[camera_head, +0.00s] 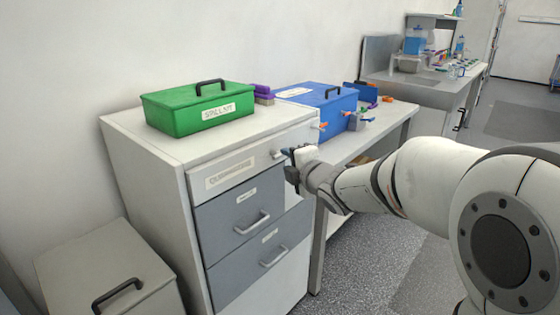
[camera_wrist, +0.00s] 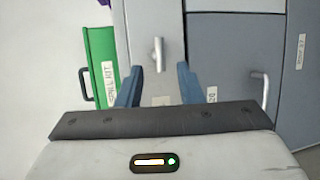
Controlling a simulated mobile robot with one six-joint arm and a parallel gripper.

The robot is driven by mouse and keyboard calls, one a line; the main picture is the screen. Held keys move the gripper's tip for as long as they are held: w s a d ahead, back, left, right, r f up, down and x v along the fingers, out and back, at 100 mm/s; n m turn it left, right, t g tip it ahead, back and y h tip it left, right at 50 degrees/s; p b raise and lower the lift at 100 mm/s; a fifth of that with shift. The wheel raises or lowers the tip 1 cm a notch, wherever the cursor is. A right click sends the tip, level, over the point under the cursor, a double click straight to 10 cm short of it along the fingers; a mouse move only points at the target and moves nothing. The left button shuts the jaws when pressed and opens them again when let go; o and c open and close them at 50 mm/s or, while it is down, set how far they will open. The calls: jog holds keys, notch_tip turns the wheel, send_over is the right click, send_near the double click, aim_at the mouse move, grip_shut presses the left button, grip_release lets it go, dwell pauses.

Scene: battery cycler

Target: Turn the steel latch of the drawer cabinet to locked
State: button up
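The drawer cabinet (camera_head: 150,160) stands at the left in the head view, with a pale top drawer front (camera_head: 228,172) and grey drawers below. The steel latch (camera_head: 276,154) is at the right end of the top drawer front, pointing roughly sideways toward my gripper. My gripper (camera_head: 289,162) is right in front of it. In the wrist view the latch (camera_wrist: 157,54) is a short bar, upright in that picture. It lies just beyond and between the two blue fingertips of my gripper (camera_wrist: 158,76). The fingers are apart, with nothing visibly gripped; contact cannot be told.
A green spill kit box (camera_head: 198,108) stands on the cabinet. A blue case (camera_head: 318,104) sits on the bench (camera_head: 370,136) to the right. Grey drawers with handles (camera_head: 252,223) are below the latch. A lidded grey box (camera_head: 105,270) stands at the lower left.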

aim_at(280, 156)
jog(key=x, duration=0.5)
